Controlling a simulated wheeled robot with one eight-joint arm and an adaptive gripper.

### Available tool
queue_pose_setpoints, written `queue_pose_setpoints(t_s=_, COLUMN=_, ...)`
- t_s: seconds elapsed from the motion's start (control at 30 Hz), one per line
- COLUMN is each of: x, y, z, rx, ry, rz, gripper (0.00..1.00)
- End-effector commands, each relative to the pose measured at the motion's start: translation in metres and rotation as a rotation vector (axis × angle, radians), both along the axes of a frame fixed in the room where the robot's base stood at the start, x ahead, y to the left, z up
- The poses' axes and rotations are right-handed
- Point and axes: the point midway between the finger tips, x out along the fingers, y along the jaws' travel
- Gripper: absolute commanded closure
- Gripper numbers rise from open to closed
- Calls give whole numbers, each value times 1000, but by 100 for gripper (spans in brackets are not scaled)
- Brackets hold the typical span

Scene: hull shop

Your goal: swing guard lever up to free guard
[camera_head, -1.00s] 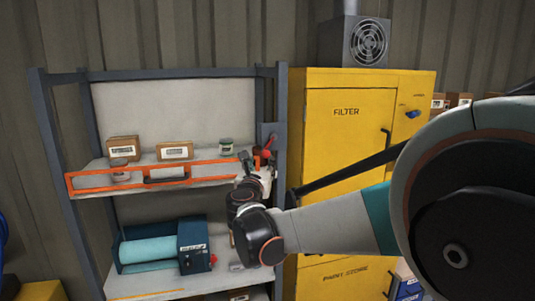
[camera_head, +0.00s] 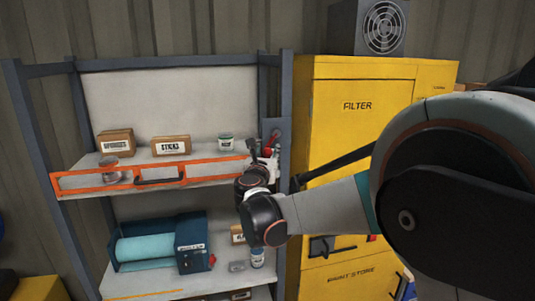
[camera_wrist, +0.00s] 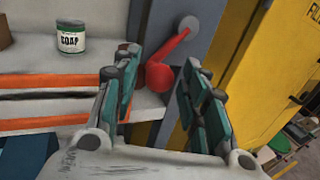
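The guard lever (camera_wrist: 170,56) is a red arm with a round red knob at its lower left end. Its upper end meets a grey disc (camera_wrist: 188,23) on the shelf's right post. It is small in the head view (camera_head: 273,141). My gripper (camera_wrist: 162,62) is open, and the knob shows between its fingers. I cannot tell whether a finger touches it. The guard (camera_head: 122,180) is an orange rail frame with a dark handle along the upper shelf's front. Its right end passes behind my left finger in the wrist view.
Two boxes (camera_head: 170,145) and a jar sit behind the guard. The yellow filter cabinet (camera_head: 350,90) stands close on the right. A teal roller machine (camera_head: 160,245) occupies the lower shelf.

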Motion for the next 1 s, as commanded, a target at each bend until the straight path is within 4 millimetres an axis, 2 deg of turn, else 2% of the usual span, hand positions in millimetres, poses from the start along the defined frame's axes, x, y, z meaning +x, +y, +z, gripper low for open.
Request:
queue_pose_setpoints(t_s=0.03, x=0, y=0, z=0, rx=0, ry=0, rz=0, gripper=77)
queue_pose_setpoints(t_s=0.13, x=0, y=0, z=0, rx=0, ry=0, rz=0, gripper=100)
queue_pose_setpoints(t_s=0.57, x=-1, y=2, z=3, rx=52, ry=15, rz=-1, gripper=100)
queue_pose_setpoints(t_s=1.0, x=-4, y=14, z=21, rx=380, ry=109, rz=-1, gripper=100)
